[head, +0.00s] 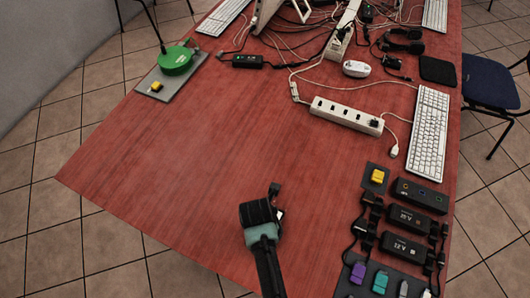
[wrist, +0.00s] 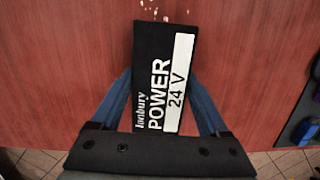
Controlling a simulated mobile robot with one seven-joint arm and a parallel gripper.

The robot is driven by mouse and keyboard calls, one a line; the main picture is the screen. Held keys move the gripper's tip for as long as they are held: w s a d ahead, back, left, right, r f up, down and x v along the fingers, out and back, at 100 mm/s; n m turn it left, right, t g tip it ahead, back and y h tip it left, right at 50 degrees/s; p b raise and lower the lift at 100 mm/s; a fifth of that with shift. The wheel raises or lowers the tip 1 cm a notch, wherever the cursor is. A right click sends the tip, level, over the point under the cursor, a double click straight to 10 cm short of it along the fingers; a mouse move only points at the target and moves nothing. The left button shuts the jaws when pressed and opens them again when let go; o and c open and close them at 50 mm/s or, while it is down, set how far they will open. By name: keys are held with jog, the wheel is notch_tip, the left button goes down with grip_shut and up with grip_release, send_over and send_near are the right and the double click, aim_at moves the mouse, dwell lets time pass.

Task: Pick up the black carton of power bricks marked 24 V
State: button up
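In the wrist view the black carton (wrist: 150,65), with a white strip and the words POWER 24 V, fills the middle of the picture. My gripper (wrist: 162,80) has one blue finger on each side of it. The fingertips run in beside the carton's sides and are partly hidden by it, so I cannot tell whether they touch it. In the head view my gripper (head: 274,190) is over the near middle of the red table, and the dark wrist hides what lies under it. I cannot make out the carton there.
To the right are black bricks (head: 405,247) and coloured plugs on a dark mat. Behind lie a white power strip (head: 346,116), a white keyboard (head: 430,130) and tangled cables. A green round item (head: 175,60) stands on a grey plate at the far left.

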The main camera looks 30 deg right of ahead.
grip_shut()
